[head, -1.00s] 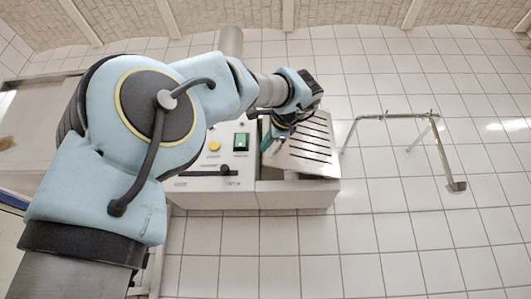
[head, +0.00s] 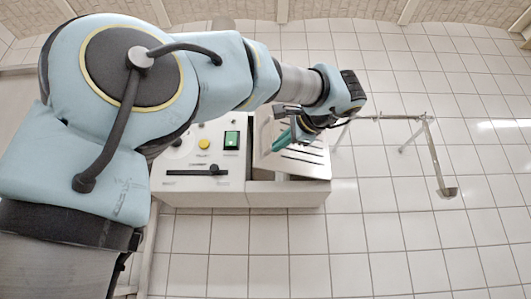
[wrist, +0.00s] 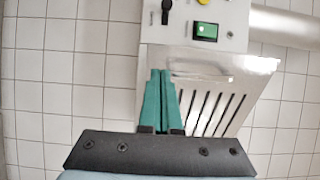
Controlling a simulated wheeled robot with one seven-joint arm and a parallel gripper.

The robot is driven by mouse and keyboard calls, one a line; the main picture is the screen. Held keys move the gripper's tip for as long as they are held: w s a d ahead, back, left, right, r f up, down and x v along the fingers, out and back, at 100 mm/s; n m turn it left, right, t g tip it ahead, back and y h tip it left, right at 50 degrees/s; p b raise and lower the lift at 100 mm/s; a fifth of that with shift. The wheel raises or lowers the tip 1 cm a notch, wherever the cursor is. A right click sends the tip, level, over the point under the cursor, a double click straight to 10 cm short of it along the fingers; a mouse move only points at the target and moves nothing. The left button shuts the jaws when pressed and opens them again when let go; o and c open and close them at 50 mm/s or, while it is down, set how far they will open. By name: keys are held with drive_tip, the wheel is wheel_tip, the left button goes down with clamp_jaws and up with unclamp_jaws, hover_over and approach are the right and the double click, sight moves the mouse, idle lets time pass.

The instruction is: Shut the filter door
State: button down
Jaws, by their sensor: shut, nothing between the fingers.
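The filter door (head: 303,162) is a slotted metal panel at the right part of a white machine (head: 190,190). My gripper (head: 279,142) has green fingers and is over the left side of the door. In the wrist view my gripper (wrist: 161,75) is shut and empty, with its tips beside the door's left edge. I cannot tell whether they touch it. My arm hides part of the machine's back.
The machine's panel has a green switch (head: 231,141), a yellow button (head: 204,143) and a black slider (head: 213,171). A thin metal frame (head: 432,150) stands on the right. The tiled floor in front is clear.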

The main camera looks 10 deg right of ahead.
sight(260, 159)
drive_tip(key=p+x, duration=0.2)
drive_tip(key=x, duration=0.4)
drive_tip(key=shift+w+r, duration=0.15)
drive_tip(key=shift+w+a+f, duration=0.2)
drive_tip(key=shift+w+a, duration=0.05)
drive_tip(key=shift+w, duration=0.5)
